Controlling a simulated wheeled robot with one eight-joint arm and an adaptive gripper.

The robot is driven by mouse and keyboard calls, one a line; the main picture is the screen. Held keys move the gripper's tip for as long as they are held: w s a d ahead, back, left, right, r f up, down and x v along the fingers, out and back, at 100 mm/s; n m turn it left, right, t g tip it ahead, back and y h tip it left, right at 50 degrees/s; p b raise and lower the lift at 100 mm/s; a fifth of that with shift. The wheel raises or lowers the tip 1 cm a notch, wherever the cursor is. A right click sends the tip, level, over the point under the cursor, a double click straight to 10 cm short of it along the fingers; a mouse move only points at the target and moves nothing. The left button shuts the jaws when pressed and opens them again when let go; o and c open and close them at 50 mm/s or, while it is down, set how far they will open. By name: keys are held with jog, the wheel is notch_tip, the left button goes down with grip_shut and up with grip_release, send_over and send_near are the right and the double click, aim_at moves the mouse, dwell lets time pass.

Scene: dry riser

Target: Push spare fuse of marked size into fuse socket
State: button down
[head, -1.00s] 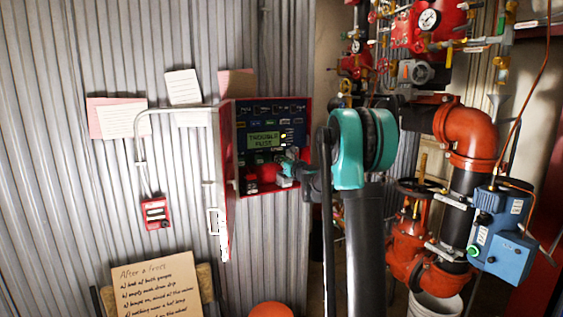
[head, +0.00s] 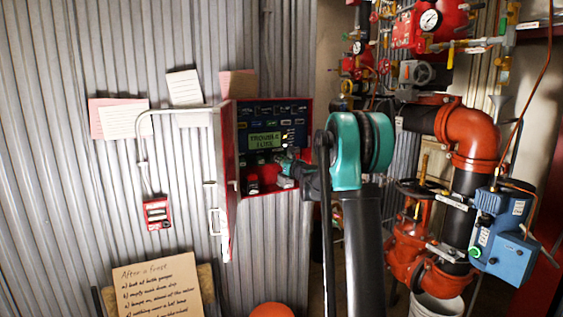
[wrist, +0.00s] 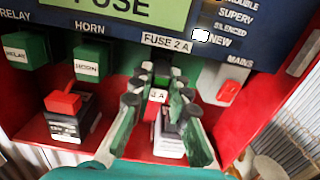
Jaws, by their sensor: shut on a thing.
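The red alarm panel (head: 265,115) hangs open on the corrugated wall, its display reading TROUBLE FUSE. In the wrist view, the label FUSE 2 A (wrist: 167,42) sits on the panel face, just above the fingertips. My gripper (wrist: 160,88) is shut on a small fuse (wrist: 157,96) with a red and white face that seems to read 2 A. The fuse is at the panel face, below the label. The fingers and fuse hide the socket, so I cannot tell how deep the fuse sits. In the head view my gripper (head: 284,163) is at the panel's lower part.
Green RELAY (wrist: 25,50) and HORN (wrist: 93,60) blocks are left of my fingers; a red MAINS switch (wrist: 228,92) is right. A red-topped black block (wrist: 70,118) and a white-based block (wrist: 169,143) stand on the red ledge. Red pipework (head: 470,130) is at right.

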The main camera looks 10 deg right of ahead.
jog(key=shift+x, duration=0.95)
jog(key=c, duration=1.4)
grip_release()
jog(key=v, duration=1.2)
